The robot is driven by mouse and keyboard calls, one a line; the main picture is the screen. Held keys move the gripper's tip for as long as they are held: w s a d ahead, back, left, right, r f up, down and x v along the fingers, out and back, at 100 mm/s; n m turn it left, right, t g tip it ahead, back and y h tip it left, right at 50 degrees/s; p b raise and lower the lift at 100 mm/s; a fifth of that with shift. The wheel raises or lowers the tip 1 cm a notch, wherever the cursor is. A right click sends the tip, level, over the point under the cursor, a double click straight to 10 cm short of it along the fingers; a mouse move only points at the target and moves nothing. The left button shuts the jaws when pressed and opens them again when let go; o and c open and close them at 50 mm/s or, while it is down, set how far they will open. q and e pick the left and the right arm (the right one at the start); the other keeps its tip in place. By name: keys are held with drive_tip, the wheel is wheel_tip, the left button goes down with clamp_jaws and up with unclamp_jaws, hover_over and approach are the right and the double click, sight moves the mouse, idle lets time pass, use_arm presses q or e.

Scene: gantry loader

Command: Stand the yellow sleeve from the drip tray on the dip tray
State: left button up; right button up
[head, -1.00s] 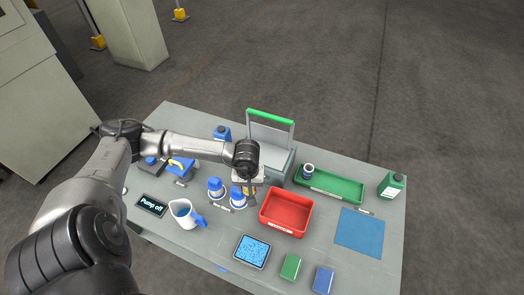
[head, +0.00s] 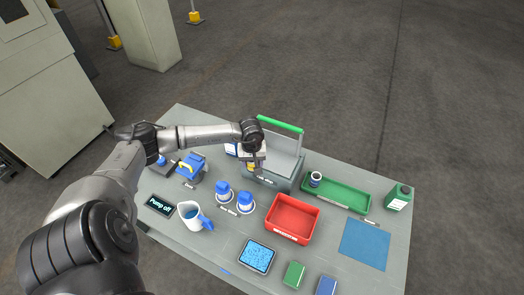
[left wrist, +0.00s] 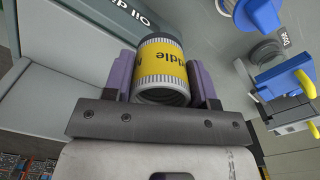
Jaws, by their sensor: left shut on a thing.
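In the left wrist view the sleeve sits between the purple fingers of that gripper (left wrist: 168,85). In the head view a bit of yellow shows under the gripper, at the left front of a grey tray (head: 287,186) with an upright panel and green bar. The tray's label (left wrist: 118,14) reads "Oil d…", the rest cut off. I cannot tell whether the sleeve touches the tray. My right gripper is not in view.
A green tray (head: 350,202) holds a dark and white sleeve (head: 315,180). A red bin (head: 292,219), two blue-capped containers (head: 245,203), a jug (head: 193,216) and a blue clamp-like tool (head: 191,166) stand nearby. A blue mat (head: 365,243) lies bare at right.

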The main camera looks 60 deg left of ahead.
use_arm(q)
drive_tip(key=w+a, duration=0.1)
drive_tip(key=w, duration=0.1)
drive_tip(key=w+a, duration=0.1)
drive_tip(key=w, duration=0.1)
drive_tip(key=w+a, duration=0.2)
drive_tip(key=shift+w+a+f, duration=0.1)
drive_tip(key=shift+w+f, duration=0.1)
drive_tip(key=shift+f, duration=0.3)
drive_tip(key=shift+s+f, duration=0.15)
drive_tip(key=shift+f, duration=0.1)
drive_tip(key=shift+b, duration=0.3)
